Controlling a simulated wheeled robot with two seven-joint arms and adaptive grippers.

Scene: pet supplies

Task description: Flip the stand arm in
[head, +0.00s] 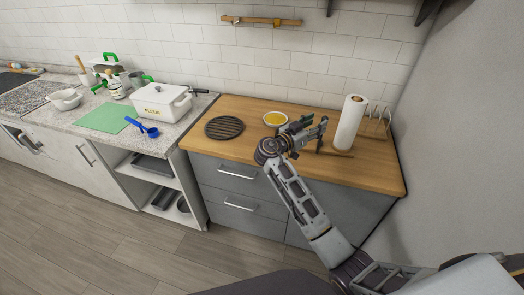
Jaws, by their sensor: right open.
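A paper towel roll (349,122) stands upright on the right part of the wooden countertop. A thin wooden bar (343,155) lies low at its foot and sticks out to the left; it may be the stand arm, but I cannot tell how it is joined. My right gripper (322,132) is over the countertop, left of the roll, with its fingers open and pointing right toward the roll. It appears empty and apart from the roll. Part of the bar's left end is close to the gripper's fingers. My left gripper is not in view.
A yellow-filled bowl (275,118) and a dark round trivet (224,127) sit left of my right gripper. A white flour box (162,102) and a green mat (105,117) are on the left counter. The countertop's front is clear.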

